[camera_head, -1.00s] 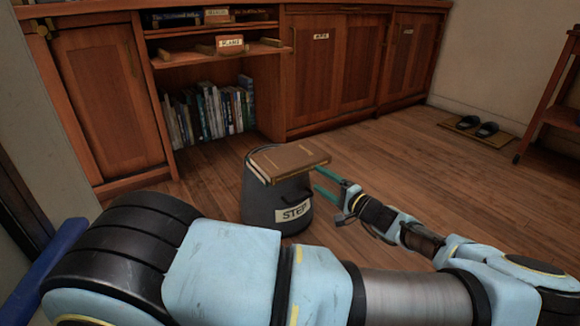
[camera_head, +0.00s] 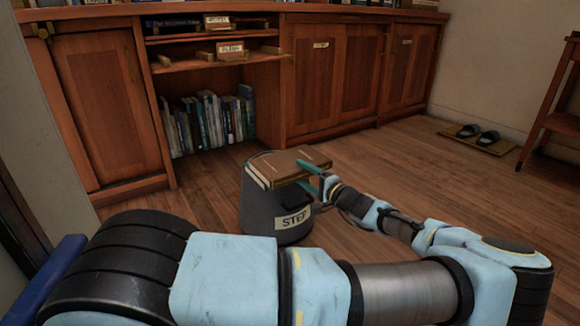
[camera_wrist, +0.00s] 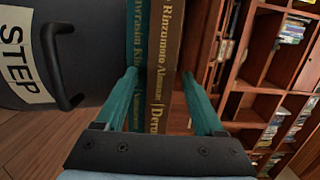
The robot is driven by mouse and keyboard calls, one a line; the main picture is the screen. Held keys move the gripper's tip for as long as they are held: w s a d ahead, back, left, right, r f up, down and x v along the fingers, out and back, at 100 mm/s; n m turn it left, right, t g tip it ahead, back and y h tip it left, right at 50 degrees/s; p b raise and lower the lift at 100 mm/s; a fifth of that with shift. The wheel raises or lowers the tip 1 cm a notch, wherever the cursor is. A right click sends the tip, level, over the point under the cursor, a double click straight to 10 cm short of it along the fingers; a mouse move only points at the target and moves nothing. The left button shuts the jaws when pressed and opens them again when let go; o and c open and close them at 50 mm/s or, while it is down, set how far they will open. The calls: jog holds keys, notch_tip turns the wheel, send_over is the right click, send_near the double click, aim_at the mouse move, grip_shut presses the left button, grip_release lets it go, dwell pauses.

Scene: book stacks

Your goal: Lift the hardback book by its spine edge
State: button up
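A brown hardback book (camera_head: 300,163) lies flat on a second, teal book on top of the dark grey step stool (camera_head: 262,215). In the wrist view, the brown spine (camera_wrist: 166,60) with gold lettering and the teal spine (camera_wrist: 139,60) run side by side between my fingers. My gripper (camera_head: 311,178) is open at the spine side of the books, one teal finger above and one below. In the wrist view, my gripper (camera_wrist: 158,78) straddles both spines. I cannot tell whether the fingers touch the covers.
The stool's STEP label (camera_head: 294,219) faces me, and a dark handle (camera_wrist: 62,65) stands out from its side. Behind is a wooden cabinet (camera_head: 330,80) with shelved books (camera_head: 210,120). Slippers on a mat (camera_head: 478,138) lie at the right. The wooden floor between is clear.

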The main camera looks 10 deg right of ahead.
grip_shut()
dwell(0.3)
dwell(0.9)
